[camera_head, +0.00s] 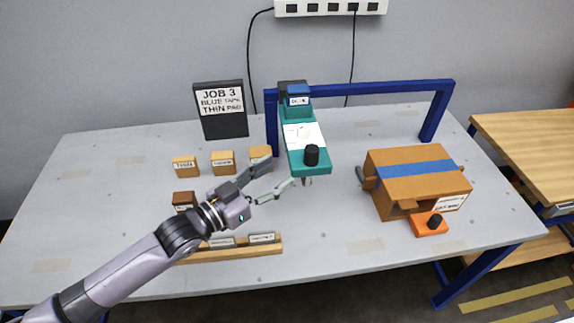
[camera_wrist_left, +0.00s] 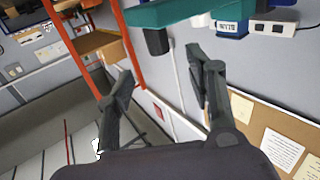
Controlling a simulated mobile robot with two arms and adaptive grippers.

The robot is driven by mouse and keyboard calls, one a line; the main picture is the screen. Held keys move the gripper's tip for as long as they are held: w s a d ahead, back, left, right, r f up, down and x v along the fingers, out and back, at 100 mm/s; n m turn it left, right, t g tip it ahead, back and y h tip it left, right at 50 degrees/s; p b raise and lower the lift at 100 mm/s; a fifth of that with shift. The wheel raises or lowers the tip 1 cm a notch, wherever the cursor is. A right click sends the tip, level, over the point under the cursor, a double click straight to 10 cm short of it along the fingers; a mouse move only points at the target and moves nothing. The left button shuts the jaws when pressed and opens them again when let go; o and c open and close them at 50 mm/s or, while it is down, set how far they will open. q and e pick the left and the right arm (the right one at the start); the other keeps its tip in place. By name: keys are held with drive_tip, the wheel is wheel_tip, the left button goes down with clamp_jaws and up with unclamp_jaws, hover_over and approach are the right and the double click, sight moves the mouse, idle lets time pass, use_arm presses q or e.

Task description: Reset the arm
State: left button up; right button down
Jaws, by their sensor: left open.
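My left arm comes in from the lower left in the head view. Its left gripper (camera_head: 280,172) is open and empty, with its fingers spread above the grey table (camera_head: 330,250). The fingertips are just left of the teal plotter head (camera_head: 306,135), which has a black knob (camera_head: 311,155) and a blue part on top. The left wrist view shows the two spread fingers of the left gripper (camera_wrist_left: 160,68) with nothing between them; a teal beam (camera_wrist_left: 180,12) with a black knob (camera_wrist_left: 157,41) is beyond. My right gripper is out of view.
A blue frame (camera_head: 370,88) spans the table's back. A brown box (camera_head: 410,165) with blue tape and an orange block (camera_head: 428,225) with a black knob stand right. A JOB 3 sign (camera_head: 222,110), several small wooden blocks (camera_head: 223,162) and a wooden rail (camera_head: 240,249) are left.

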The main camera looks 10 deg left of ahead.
use_arm(q)
drive_tip(key=shift+s+a, duration=0.25)
drive_tip(key=shift+s, duration=0.1)
idle(0.3)
drive_tip(key=s+a+f+n+g+y, duration=0.2)
drive_tip(key=s+f+n+g+y, duration=0.15)
drive_tip(key=s+f+y, duration=0.6)
drive_tip(key=s+a+f+n+g+y, duration=0.1)
drive_tip(key=s+a+f+g, duration=0.25)
drive_tip(key=s, duration=0.35)
drive_tip(key=s+a+f+n+g, duration=0.1)
drive_tip(key=s+a+f+g, duration=0.25)
drive_tip(key=s, duration=0.35)
wheel_tip(320, 180, down, 27)
drive_tip(key=s+g, duration=0.2)
drive_tip(key=s+a+f, duration=0.2)
drive_tip(key=s+f, duration=1.4)
drive_tip(key=shift+s+a+f+g, duration=0.25)
drive_tip(key=shift+s+g, duration=0.1)
drive_tip(key=shift+s, duration=0.05)
